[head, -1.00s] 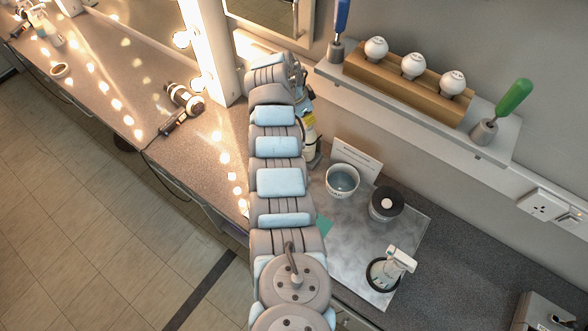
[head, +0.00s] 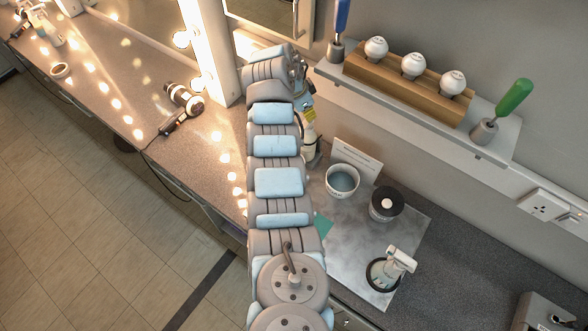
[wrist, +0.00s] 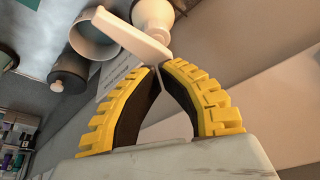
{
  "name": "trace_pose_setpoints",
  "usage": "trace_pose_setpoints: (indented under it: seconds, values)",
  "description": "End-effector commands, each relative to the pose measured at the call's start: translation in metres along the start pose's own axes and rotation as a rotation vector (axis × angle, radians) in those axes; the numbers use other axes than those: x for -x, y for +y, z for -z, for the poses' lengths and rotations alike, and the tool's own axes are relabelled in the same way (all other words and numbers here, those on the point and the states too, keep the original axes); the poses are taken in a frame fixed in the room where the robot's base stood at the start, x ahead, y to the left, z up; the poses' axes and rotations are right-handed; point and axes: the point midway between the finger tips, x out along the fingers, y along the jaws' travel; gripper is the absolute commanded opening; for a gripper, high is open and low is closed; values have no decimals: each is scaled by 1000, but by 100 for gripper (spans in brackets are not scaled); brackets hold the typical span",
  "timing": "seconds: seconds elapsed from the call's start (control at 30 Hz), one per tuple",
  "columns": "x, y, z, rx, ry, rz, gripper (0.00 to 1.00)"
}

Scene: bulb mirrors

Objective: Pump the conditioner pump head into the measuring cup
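The white conditioner pump head (wrist: 132,36) shows large in the wrist view, with its long spout running up and left above the rim of the white measuring cup (wrist: 88,42). Part of its white bottle (wrist: 153,14) is behind it. My gripper (wrist: 160,66) has its yellow fingertips together, right at the near end of the pump head; contact is unclear. In the head view the cup (head: 342,182) stands upright on the grey mat, right of my arm. The bottle (head: 311,148) is mostly hidden there behind my arm, and my gripper (head: 309,114) is above it.
A dark-lidded jar (head: 386,204) and a white-topped dispenser (head: 396,264) stand on the mat (head: 345,245). A sign (head: 356,158) stands behind the cup. A shelf (head: 400,100) with bulbs and two upright-handled tools overhangs the back. A hairdryer (head: 185,102) lies left.

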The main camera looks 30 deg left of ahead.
Motion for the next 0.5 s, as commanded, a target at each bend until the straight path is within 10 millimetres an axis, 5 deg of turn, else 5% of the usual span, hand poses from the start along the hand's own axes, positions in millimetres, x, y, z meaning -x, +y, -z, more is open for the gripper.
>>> trace_pose_setpoints:
  seconds: [0.5]
  values:
    - [-15, 0, -5, 0, 0, -1, 0]
